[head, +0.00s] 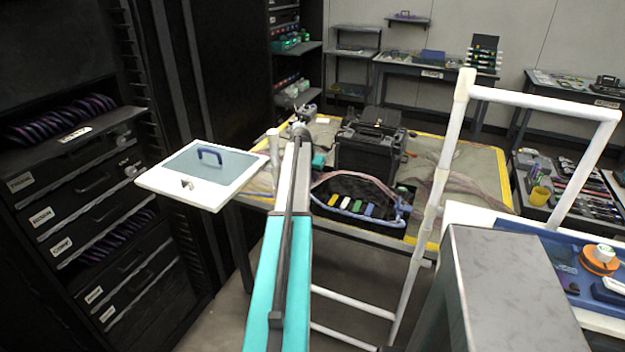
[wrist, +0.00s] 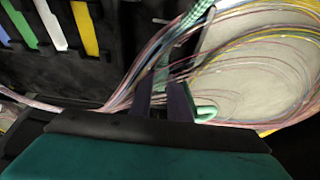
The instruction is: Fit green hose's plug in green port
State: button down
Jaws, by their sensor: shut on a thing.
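In the wrist view my gripper (wrist: 163,101) has its two dark fingers closed about a green part. A green-and-white braided hose (wrist: 190,22) runs down from the top edge to the fingers. A short pale green loop (wrist: 206,113) shows just right of the right finger. The plug itself is mostly hidden between the fingers. A green strip (wrist: 20,22) stands at the upper left beside white and yellow ones, apart from the fingers. I cannot make out the green port. In the head view my arm reaches to the yellow-edged bench, and the fingertips cannot be made out.
Loose thin fibres (wrist: 265,70) loop close to the right of the fingers. In the head view a dark open tray (head: 385,213) with coloured strips lies on the bench, a black case (head: 368,150) behind it. A white rail frame (head: 433,200) stands to the right.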

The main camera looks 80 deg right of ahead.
jog(key=shift+f, duration=0.15)
jog(key=c, duration=1.6)
grip_release()
jog(key=shift+a, duration=0.1)
jog(key=b+v, duration=0.2)
jog(key=v, duration=1.2)
